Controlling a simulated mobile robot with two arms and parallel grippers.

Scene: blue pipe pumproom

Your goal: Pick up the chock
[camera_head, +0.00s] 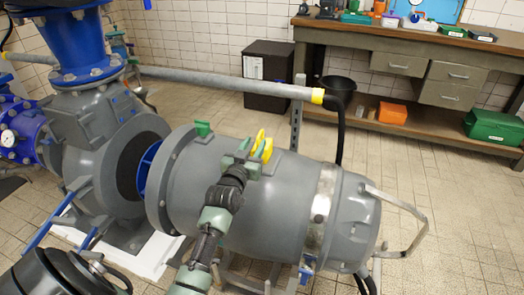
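My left gripper (247,157) is grey-green and lies over the top of the large grey motor housing (275,210). A bright yellow piece (265,147) shows at its far end. I cannot tell whether this is part of the gripper, something it holds or something behind it. A small green block (203,129) sits on top of the housing near its flange, left of the gripper and apart from it. Which of these is the chock is not clear. The gap between the fingers is hidden. My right gripper is not in view.
A grey pipe (220,82) with a yellow end band runs behind the housing. A bent metal handle (413,217) sticks out at its right end. A workbench (430,48) stands at the back, with an orange box (393,112) and green case (494,127) below. Tiled floor at right is clear.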

